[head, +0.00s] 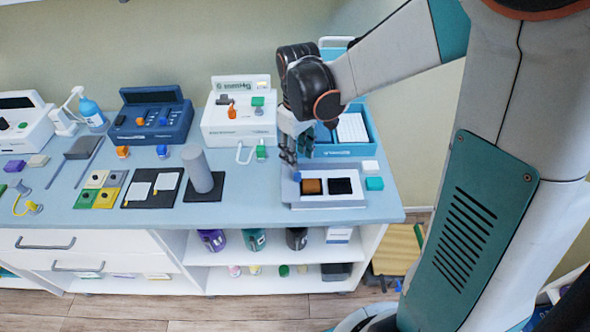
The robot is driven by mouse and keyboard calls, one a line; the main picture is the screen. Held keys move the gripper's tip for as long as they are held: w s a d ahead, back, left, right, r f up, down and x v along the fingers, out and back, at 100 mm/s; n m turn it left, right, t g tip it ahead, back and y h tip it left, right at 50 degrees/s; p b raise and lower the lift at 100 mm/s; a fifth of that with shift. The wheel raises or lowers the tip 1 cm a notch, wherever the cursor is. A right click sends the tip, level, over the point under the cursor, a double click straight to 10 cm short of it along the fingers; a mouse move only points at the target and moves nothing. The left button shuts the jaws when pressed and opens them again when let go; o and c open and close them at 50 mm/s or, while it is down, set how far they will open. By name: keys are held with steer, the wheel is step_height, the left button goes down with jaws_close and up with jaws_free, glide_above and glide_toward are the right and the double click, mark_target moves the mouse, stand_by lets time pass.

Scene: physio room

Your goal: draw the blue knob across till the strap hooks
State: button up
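A small blue knob (297,176) shows at the left back edge of a white tray-like unit (330,202), which holds a brown pad and a black pad. My gripper (291,157) points down just above this knob; I cannot tell whether it touches it. The fingers are small and partly overlapped by the wrist, so their opening is unclear. Another blue knob (162,151) sits by the dark blue console, left of an upright grey cylinder. No strap or hook can be made out clearly at the white unit.
A blue open box (366,112) stands close behind my gripper. White and teal blocks (373,183) lie right of the unit. The grey cylinder (197,168) stands to the left. A white looped piece (244,153) lies behind it. The counter between cylinder and unit is clear.

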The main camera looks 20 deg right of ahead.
mark_target(297, 175)
step_height(297, 175, down, 8)
steer(key=shift+r+b, duration=0.25)
steer(key=shift+b, duration=0.8)
jaws_close()
